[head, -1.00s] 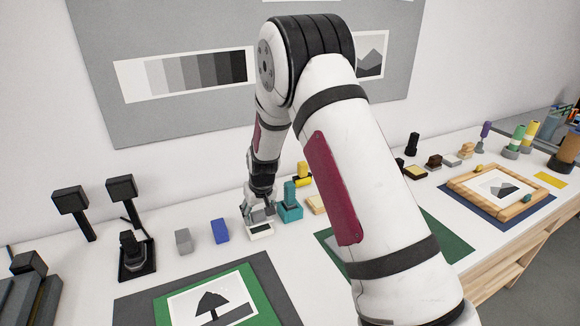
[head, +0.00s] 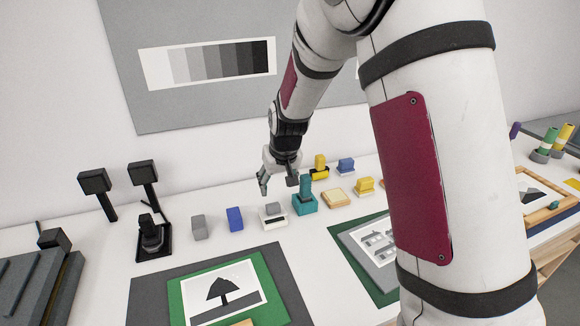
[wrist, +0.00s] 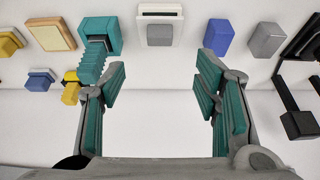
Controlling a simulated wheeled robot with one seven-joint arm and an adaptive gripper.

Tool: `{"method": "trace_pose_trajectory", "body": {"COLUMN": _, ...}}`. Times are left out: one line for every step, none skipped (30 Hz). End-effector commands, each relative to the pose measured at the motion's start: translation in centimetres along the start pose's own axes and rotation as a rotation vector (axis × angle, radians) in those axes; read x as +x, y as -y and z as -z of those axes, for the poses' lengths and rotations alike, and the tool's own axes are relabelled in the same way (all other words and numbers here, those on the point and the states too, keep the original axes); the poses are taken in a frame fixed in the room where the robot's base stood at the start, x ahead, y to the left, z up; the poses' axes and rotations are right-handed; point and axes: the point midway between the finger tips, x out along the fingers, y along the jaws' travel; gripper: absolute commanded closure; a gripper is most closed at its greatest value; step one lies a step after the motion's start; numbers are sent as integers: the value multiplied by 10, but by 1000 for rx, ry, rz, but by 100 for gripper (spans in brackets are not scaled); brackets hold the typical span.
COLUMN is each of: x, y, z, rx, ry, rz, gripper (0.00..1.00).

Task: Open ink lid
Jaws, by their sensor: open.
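A small white box (head: 275,221) with a dark front slot and a grey block (head: 273,209) on top stands mid-table; I cannot tell for certain that this block is the ink lid. In the wrist view the white box (wrist: 143,42) shows at top centre, with the grey block (wrist: 159,36) on it. My gripper (head: 278,186) is open and empty, above the table and apart from the box. Its teal-padded fingers are spread wide in the wrist view (wrist: 160,85), with only white surface between them.
A teal box (head: 304,208) with a ridged teal handle (head: 305,187) stands close to the right of the white box. A blue block (head: 235,219) and a grey block (head: 199,228) stand to its left. A green-matted tree print (head: 263,307) lies in front.

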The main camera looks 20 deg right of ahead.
Motion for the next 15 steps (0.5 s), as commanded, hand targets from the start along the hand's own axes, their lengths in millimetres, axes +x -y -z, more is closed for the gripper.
{"method": "trace_pose_trajectory", "body": {"x": -10, "y": 0, "z": 0, "rx": 0, "ry": -4, "rz": 2, "gripper": 43}}
{"method": "trace_pose_trajectory", "body": {"x": -15, "y": 0, "z": 0, "rx": 1, "ry": -5, "rz": 4, "gripper": 43}}
{"method": "trace_pose_trajectory", "body": {"x": -22, "y": 0, "z": -1, "rx": 2, "ry": -8, "rz": 6, "gripper": 43}}
{"method": "trace_pose_trajectory", "body": {"x": -27, "y": 1, "z": -2, "rx": 3, "ry": -7, "rz": 8, "gripper": 43}}
{"method": "trace_pose_trajectory", "body": {"x": -32, "y": 1, "z": -3, "rx": 3, "ry": -8, "rz": 10, "gripper": 43}}
{"method": "trace_pose_trajectory", "body": {"x": -39, "y": 1, "z": -4, "rx": 4, "ry": -10, "rz": 13, "gripper": 43}}
{"method": "trace_pose_trajectory", "body": {"x": -44, "y": 1, "z": -5, "rx": 5, "ry": -11, "rz": 14, "gripper": 43}}
{"method": "trace_pose_trajectory", "body": {"x": -49, "y": 2, "z": -6, "rx": 6, "ry": -12, "rz": 16, "gripper": 43}}
{"method": "trace_pose_trajectory", "body": {"x": -56, "y": 2, "z": -8, "rx": 7, "ry": -12, "rz": 18, "gripper": 43}}
{"method": "trace_pose_trajectory", "body": {"x": -61, "y": 2, "z": -9, "rx": 7, "ry": -15, "rz": 19, "gripper": 43}}
{"method": "trace_pose_trajectory", "body": {"x": -66, "y": 2, "z": -11, "rx": 8, "ry": -15, "rz": 21, "gripper": 43}}
{"method": "trace_pose_trajectory", "body": {"x": -72, "y": 2, "z": -14, "rx": 8, "ry": -16, "rz": 23, "gripper": 43}}
{"method": "trace_pose_trajectory", "body": {"x": -77, "y": 2, "z": -15, "rx": 8, "ry": -17, "rz": 24, "gripper": 43}}
{"method": "trace_pose_trajectory", "body": {"x": -82, "y": 2, "z": -16, "rx": 8, "ry": -19, "rz": 25, "gripper": 43}}
{"method": "trace_pose_trajectory", "body": {"x": -88, "y": 3, "z": -19, "rx": 8, "ry": -20, "rz": 27, "gripper": 43}}
